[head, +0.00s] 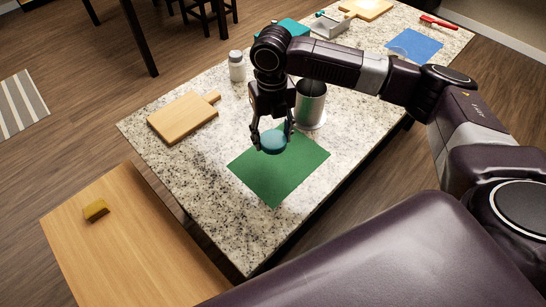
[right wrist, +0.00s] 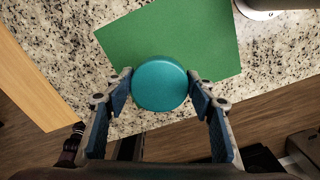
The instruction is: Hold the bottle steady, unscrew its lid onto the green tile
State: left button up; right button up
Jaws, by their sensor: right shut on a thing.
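My right gripper (head: 273,140) is shut on a round teal lid (head: 273,143), holding it flat side up over the green tile (head: 275,185). In the right wrist view the lid (right wrist: 159,83) sits between the two fingertips (right wrist: 160,84), over the near edge of the green tile (right wrist: 180,40). I cannot tell whether it touches the tile. A silver cylinder (head: 311,105), perhaps the bottle, stands upright behind the tile, its top partly hidden by my right arm. My left gripper does not show.
A wooden cutting board (head: 183,118) lies left on the speckled counter (head: 215,200), near a white shaker (head: 237,68) with a grey cap. A blue mat (head: 414,46) and a red-handled tool (head: 438,22) lie far right. A yellow sponge (head: 96,210) rests on a lower wooden table (head: 130,250).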

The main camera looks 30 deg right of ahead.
aim_at(272, 165)
notch_tip(272, 165, down, 10)
jog(key=shift+f+p, duration=0.1)
jog(key=shift+p, duration=0.25)
jog(key=shift+f, duration=0.15)
jog(key=o, duration=1.3)
